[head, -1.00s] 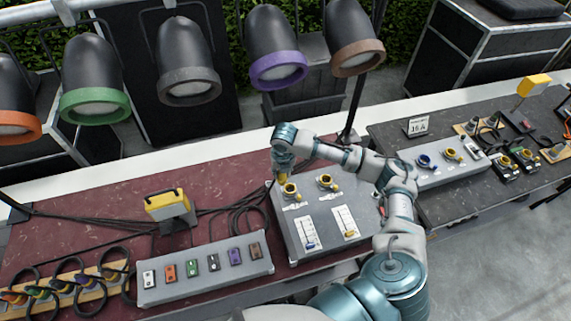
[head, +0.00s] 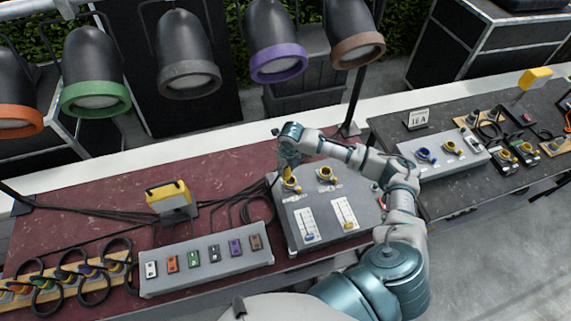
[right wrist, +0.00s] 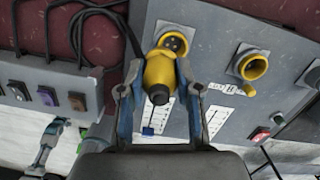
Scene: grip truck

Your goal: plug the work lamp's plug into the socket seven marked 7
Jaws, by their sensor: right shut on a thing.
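My right gripper (right wrist: 160,92) is shut on a yellow plug (right wrist: 159,73), with one finger on each side of it. In the head view the right gripper (head: 288,168) stands over the left one of two yellow-rimmed sockets on a grey box (head: 318,240). In the right wrist view that socket's dark face with holes (right wrist: 176,42) shows just beyond the plug; I cannot tell whether they touch. The second socket (right wrist: 252,66) is to the right, with its yellow lid hanging open. The socket numbers are too small to read. My left gripper is not in view.
A yellow work lamp (head: 168,195) stands on the dark red table, with black cables beside it. A grey switch strip (head: 205,264) is in front, plugs on a wooden rack (head: 62,275) at left. A second table with another yellow lamp (head: 535,80) is at right.

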